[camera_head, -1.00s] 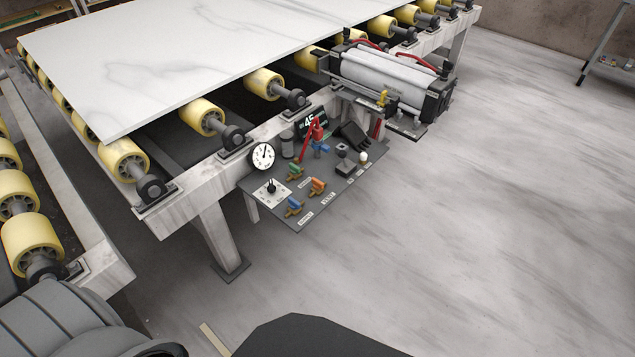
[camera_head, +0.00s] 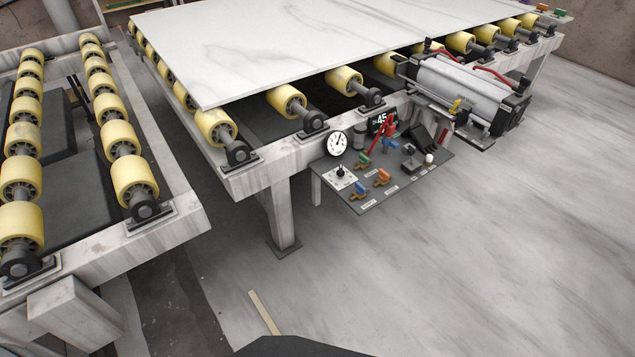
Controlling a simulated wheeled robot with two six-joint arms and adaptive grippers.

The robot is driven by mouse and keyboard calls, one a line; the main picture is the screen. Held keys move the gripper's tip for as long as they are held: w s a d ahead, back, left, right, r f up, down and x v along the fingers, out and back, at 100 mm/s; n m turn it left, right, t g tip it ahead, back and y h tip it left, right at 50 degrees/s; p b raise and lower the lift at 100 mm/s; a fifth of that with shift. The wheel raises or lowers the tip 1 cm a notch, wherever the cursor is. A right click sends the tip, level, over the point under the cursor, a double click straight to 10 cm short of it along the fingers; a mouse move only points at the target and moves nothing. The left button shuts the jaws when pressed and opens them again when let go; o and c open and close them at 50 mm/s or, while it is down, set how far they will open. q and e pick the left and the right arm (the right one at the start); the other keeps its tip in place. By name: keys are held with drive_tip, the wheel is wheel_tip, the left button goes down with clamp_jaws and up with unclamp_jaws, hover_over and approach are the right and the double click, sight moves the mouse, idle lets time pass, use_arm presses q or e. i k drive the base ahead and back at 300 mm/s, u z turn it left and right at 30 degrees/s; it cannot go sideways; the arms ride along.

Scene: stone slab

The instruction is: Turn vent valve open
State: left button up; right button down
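A dark control panel (camera_head: 411,182) sticks out from the front of the roller table. It carries small valves: one with a green handle (camera_head: 363,160), one with an orange handle (camera_head: 382,177), one with a blue handle (camera_head: 361,189) and another blue one (camera_head: 389,143) beside a red lever (camera_head: 379,136). The labels are too small to read, so I cannot tell which is the vent valve. A round white gauge (camera_head: 338,144) and a white-plated dial (camera_head: 341,176) are at the panel's left. Neither of my grippers is in view.
A white stone slab (camera_head: 290,40) lies on yellow rollers of the table (camera_head: 262,180). A second roller conveyor (camera_head: 165,232) stands at left, with a narrow gap between. A silver cylinder unit (camera_head: 455,87) is mounted right of the panel. The floor (camera_head: 500,250) in front and at right is clear.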

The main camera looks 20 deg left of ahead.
sight(384, 176)
drive_tip(key=u, duration=0.55)
drive_tip(key=k, duration=0.75)
drive_tip(key=u, duration=0.8)
drive_tip(key=i, duration=1.3)
drive_tip(key=z, duration=0.6)
drive_tip(key=i, duration=0.8)
drive_tip(key=z, duration=0.8)
